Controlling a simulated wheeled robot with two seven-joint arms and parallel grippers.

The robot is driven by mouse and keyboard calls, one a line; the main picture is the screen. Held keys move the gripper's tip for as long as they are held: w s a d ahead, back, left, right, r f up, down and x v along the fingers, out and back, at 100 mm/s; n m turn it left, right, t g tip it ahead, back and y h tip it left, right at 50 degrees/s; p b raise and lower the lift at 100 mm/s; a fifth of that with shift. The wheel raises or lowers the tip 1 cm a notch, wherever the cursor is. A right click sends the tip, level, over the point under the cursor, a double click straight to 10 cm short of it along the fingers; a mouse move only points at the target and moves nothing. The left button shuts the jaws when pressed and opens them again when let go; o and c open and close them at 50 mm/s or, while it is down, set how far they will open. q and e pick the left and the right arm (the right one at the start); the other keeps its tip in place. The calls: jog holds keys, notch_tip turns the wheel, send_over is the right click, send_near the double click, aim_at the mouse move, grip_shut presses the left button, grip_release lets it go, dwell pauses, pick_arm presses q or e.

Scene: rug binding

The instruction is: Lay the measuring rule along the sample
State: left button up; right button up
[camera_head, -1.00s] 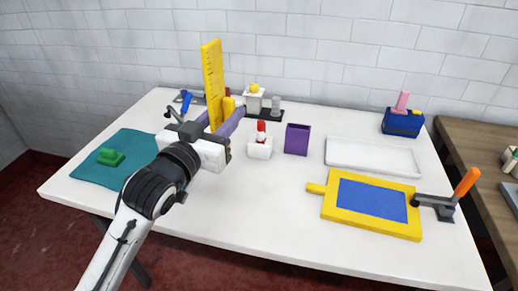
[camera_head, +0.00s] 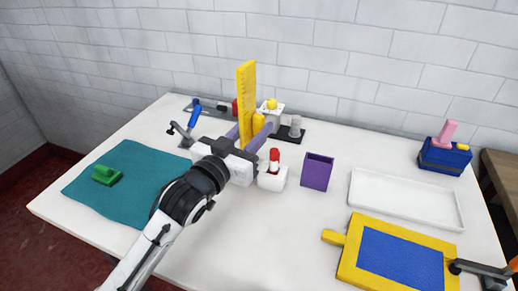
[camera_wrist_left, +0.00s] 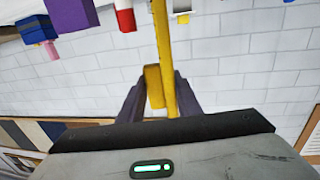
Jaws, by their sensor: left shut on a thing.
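My left gripper (camera_head: 251,131) is shut on the yellow measuring rule (camera_head: 246,92) and holds it upright above the back left part of the table. The rule's lower end is hidden behind the gripper. In the left wrist view the rule (camera_wrist_left: 162,40) runs up between the purple fingers, with a yellow block (camera_wrist_left: 153,87) against it. A teal cloth (camera_head: 135,205) lies flat at the left of the table, with a green block (camera_head: 106,175) on it. A blue panel in a yellow frame (camera_head: 400,258) lies at the right. I cannot tell which is the sample.
A white holder with a red-topped item (camera_head: 272,178) and a purple cup (camera_head: 317,172) stand right of the gripper. A white tray (camera_head: 405,199) and a blue box (camera_head: 443,158) are farther right. A blue-handled clamp (camera_head: 192,123) is left. The front middle is clear.

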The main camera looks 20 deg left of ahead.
pick_arm(q)
jog(key=shift+f, duration=2.3)
jog(key=shift+f, duration=0.2)
jog(key=o, duration=1.2)
jog(key=shift+c, duration=0.2)
